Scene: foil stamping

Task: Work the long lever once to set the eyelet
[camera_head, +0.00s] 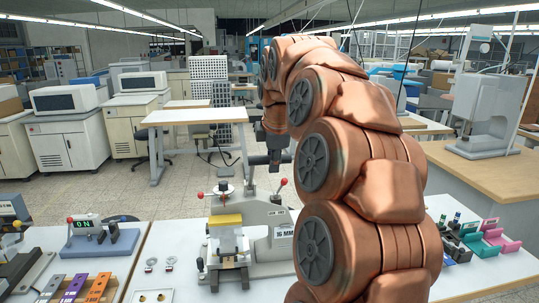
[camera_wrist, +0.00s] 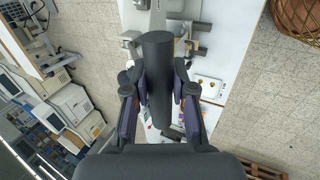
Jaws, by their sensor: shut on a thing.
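The eyelet press (camera_head: 262,222) stands on the white bench, a pale machine with a "16 MM" label and red-knobbed small levers. Its long lever has a thick dark grip (camera_wrist: 157,75), which stands between my fingers in the wrist view. My gripper (camera_wrist: 158,88) is shut on this grip, one finger on each side. In the head view the dark grip (camera_head: 275,160) rises above the press, and my copper arm comes down to it from above. The eyelet itself cannot be made out. A yellow block (camera_head: 225,220) sits at the front of the press.
A white tray with brass pieces (camera_head: 152,296) lies at the bench front, with two small metal parts (camera_head: 160,265) behind it. Coloured holders (camera_head: 490,235) are at right.

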